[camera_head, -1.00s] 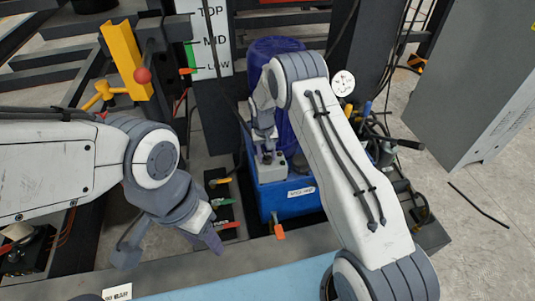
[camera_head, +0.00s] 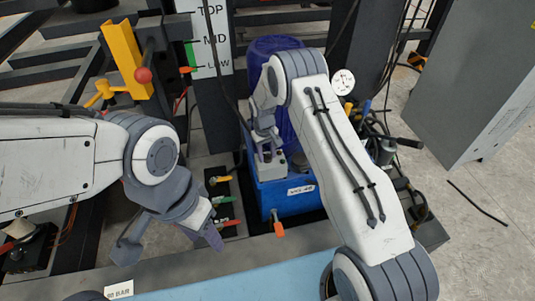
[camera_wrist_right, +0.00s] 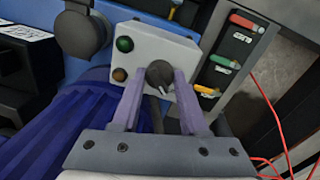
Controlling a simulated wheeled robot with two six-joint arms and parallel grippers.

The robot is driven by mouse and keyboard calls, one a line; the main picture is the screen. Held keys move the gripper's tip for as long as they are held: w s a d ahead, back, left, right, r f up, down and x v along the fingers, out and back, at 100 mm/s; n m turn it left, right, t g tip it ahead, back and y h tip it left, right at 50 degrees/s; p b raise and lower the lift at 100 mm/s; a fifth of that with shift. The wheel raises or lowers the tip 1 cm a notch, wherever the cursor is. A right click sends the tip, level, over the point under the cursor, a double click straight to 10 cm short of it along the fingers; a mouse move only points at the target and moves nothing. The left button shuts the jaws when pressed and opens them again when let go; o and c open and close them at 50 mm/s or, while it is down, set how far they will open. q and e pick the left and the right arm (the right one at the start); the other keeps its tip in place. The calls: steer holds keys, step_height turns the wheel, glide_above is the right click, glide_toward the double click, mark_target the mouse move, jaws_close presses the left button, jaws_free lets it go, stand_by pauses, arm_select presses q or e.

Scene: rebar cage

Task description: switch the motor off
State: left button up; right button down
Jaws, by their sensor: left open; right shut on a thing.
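A light grey switch box (camera_head: 266,168) sits on the blue power unit (camera_head: 292,203) in the head view. My right gripper (camera_wrist_right: 158,83) is shut on the knob, one finger on each side. In the head view my right gripper (camera_head: 266,137) reaches down to the box and hides the knob. My left gripper (camera_head: 166,242) is open and empty, left of the power unit.
Levers with yellow (camera_head: 221,180), green (camera_head: 222,199) and red (camera_head: 230,223) handles stand left of the power unit. An orange-handled lever (camera_head: 279,229) is at its front. A dark blue ribbed motor (camera_head: 274,48) is behind the box. A pressure gauge (camera_head: 343,82) and hoses are at right.

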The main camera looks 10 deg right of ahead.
mark_target(265, 157)
steer(key=shift+c, duration=2.2)
jaws_free()
steer(key=shift+r, duration=0.1)
step_height(265, 157, up, 10)
steer(key=shift+a+r+p, duration=0.15)
steer(key=shift+a+p, duration=0.15)
